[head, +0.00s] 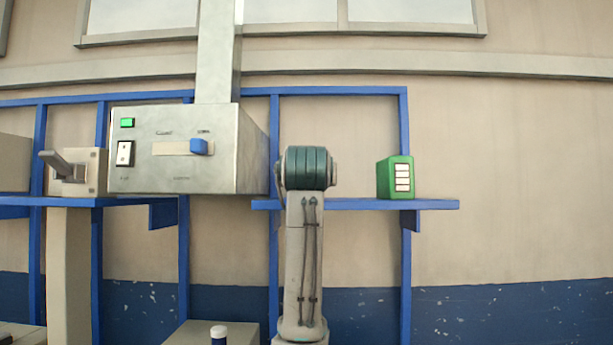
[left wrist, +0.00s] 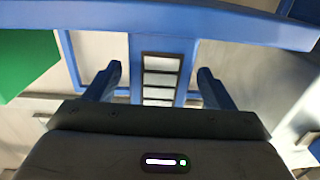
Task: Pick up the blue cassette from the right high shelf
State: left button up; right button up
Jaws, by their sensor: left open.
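The blue cassette (left wrist: 183,68), with a column of pale labels, stands against the blue shelf edge (left wrist: 200,20) in the left wrist view. It lies between the two spread fingers of my open left gripper (left wrist: 158,82), with gaps on both sides. I cannot tell how deep it is between them. In the head view my left arm stands in front of the right high shelf (head: 355,204) and hides the blue cassette and the gripper's fingers. My right gripper is in neither view.
A green cassette (head: 395,178) stands on the shelf to the right of my arm; a green surface (left wrist: 25,60) shows at left in the wrist view. A grey control box (head: 180,165) with a blue knob is left of my arm. Blue frame posts (head: 404,120) stand behind.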

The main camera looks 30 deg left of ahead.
pick_arm(q)
jog(key=w+a+p, duration=0.1)
jog(key=w+r+p, duration=0.1)
jog(key=w, duration=0.1)
jog(key=shift+a, duration=0.4)
jog(key=shift+w+a+f, duration=0.15)
jog(key=shift+a, duration=0.1)
jog(key=shift+w+f, duration=0.1)
jog(key=shift+w, duration=0.05)
jog(key=shift+d, duration=0.1)
jog(key=c, duration=1.1)
jog(key=shift+c, duration=0.9)
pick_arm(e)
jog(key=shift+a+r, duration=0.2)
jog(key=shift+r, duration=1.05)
